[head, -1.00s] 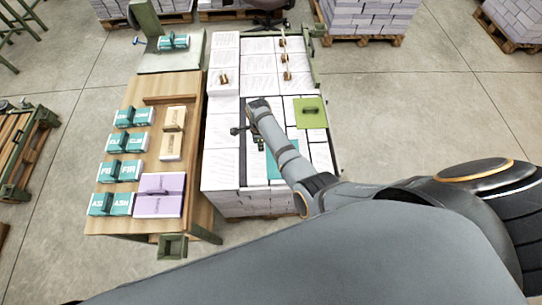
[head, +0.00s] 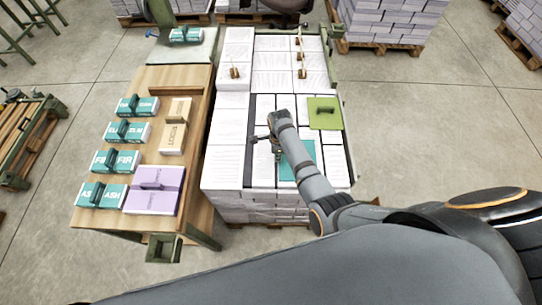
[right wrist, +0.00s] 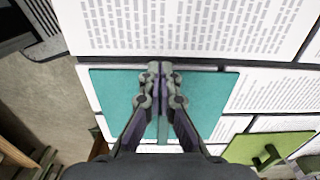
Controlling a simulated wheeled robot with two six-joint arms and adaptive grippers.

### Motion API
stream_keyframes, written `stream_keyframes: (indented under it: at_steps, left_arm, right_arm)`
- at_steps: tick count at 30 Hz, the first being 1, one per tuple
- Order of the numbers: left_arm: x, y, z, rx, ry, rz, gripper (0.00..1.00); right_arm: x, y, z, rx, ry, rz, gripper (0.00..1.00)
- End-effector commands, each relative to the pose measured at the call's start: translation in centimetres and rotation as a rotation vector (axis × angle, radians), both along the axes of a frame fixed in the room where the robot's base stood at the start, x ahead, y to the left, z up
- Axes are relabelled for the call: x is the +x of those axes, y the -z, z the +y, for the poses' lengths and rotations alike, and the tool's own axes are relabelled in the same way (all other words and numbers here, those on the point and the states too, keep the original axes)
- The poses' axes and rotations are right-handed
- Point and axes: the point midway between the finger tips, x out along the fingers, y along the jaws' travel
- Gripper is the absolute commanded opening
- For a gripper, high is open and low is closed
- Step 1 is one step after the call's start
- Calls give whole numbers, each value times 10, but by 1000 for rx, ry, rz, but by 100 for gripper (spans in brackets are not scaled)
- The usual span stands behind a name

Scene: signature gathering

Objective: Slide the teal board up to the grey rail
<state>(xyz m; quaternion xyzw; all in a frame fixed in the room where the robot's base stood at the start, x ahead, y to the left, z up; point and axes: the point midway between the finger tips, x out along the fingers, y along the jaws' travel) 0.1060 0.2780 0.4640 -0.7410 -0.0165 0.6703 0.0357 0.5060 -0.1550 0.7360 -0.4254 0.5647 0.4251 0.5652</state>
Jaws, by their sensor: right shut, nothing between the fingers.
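The teal board (head: 304,152) lies flat on the stacked sheets, partly hidden by my right arm in the head view. It fills the middle of the right wrist view (right wrist: 210,100). The grey rail looks to be the dark strip (head: 250,150) left of the board, with a gap between them. A dark strip also runs beyond the board's upper edge in the wrist view (right wrist: 205,63). My right gripper (right wrist: 160,68) is shut and empty, its tips over the board near that upper edge. I cannot tell whether they touch it. My left gripper is out of view.
A green board (head: 324,113) with a handle lies beyond the teal board. Small wooden holders (head: 300,72) stand on the far sheets. A wooden table (head: 150,85) with teal, tan and purple blocks is at the left. Bare floor lies to the right.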

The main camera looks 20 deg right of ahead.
Motion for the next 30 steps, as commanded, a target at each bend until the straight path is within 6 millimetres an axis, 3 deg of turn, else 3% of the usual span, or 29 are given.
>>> stream_keyframes:
  at_steps: [16,24,30]
  left_arm:
    - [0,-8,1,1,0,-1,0]
    - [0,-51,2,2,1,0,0]
    - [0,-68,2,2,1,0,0]
  right_arm:
    - [-5,-2,-16,-1,0,2,0]
    - [-25,-8,-87,-7,1,4,0]
    - [-40,-4,-137,-3,0,4,0]
